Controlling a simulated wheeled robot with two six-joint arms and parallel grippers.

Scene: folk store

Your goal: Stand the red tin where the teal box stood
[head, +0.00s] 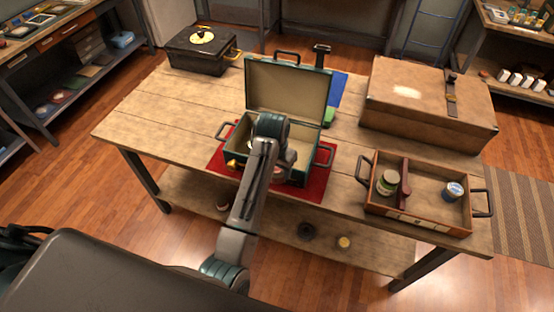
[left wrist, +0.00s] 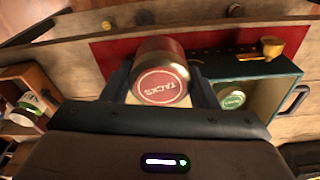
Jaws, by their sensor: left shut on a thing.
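The red tin (left wrist: 160,86) has a red lid lettered TACKS and a metallic side. My left gripper (left wrist: 160,92) is shut on it, with a finger on each side. In the left wrist view it shows against the red mat (left wrist: 112,50), beside the open teal case (left wrist: 287,70); its height is unclear. A green-lidded tin (left wrist: 231,97) lies inside that case. In the head view the teal case (head: 318,128) stands on the red mat (head: 318,183) with its lid up, and my left arm hides part of it. No separate teal box is clear. My right gripper is not in view.
A wooden tray (head: 417,222) at the table's right holds a green jar (head: 387,182) and a blue tin (head: 453,191). A large tan case (head: 425,110) stands behind it. A black case (head: 200,55) is at the far left. The table's left part is clear.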

